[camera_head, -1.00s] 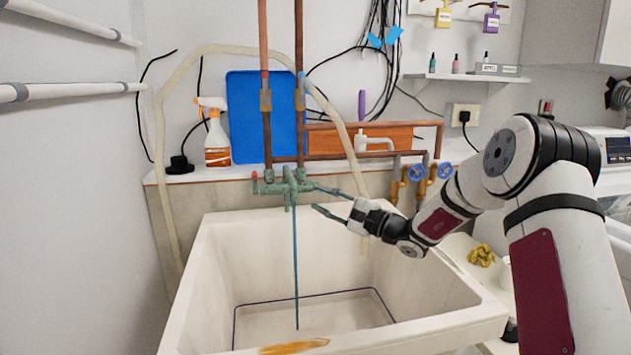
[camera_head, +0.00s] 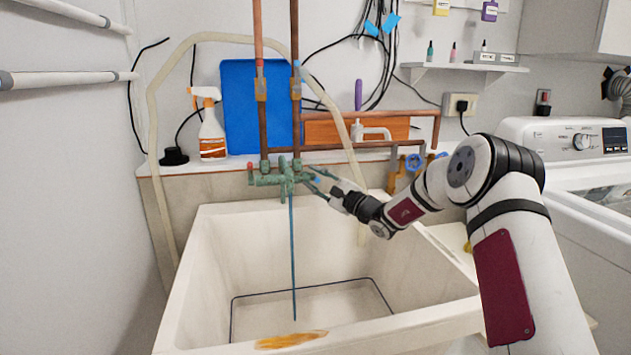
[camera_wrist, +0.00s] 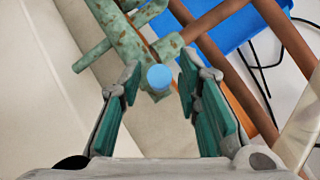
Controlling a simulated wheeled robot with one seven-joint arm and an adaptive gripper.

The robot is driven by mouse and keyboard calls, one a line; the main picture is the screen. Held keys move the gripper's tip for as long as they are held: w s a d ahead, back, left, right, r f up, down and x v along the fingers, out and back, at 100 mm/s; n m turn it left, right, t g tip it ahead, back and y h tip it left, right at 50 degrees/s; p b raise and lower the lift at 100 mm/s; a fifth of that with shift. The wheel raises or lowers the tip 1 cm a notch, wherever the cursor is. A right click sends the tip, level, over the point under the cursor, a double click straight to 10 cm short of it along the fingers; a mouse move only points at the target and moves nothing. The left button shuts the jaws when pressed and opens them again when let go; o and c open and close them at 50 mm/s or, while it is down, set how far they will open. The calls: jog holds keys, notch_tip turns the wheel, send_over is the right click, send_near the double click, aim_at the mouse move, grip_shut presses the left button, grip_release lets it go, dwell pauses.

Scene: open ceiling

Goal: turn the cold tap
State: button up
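The tap fitting (camera_head: 286,177) is green, corroded metal fixed to copper pipes above the sink. A small red handle (camera_head: 250,166) shows at its left end. The blue cold tap knob (camera_wrist: 159,77) shows in the wrist view at the near end of the fitting. In the head view it is tiny and partly hidden by the fingers. My gripper (camera_head: 312,178) reaches in from the right at that end. In the wrist view, my gripper (camera_wrist: 160,66) is open, with one green-padded finger on each side of the knob and gaps visible. Contact cannot be seen.
The white sink (camera_head: 190,275) lies below, with a thin blue vertical line from the fitting into it. Copper pipes (camera_head: 262,120) rise behind. A spray bottle (camera_head: 212,130) and a blue board (camera_head: 240,110) stand on the ledge.

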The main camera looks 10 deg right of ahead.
grip_shut()
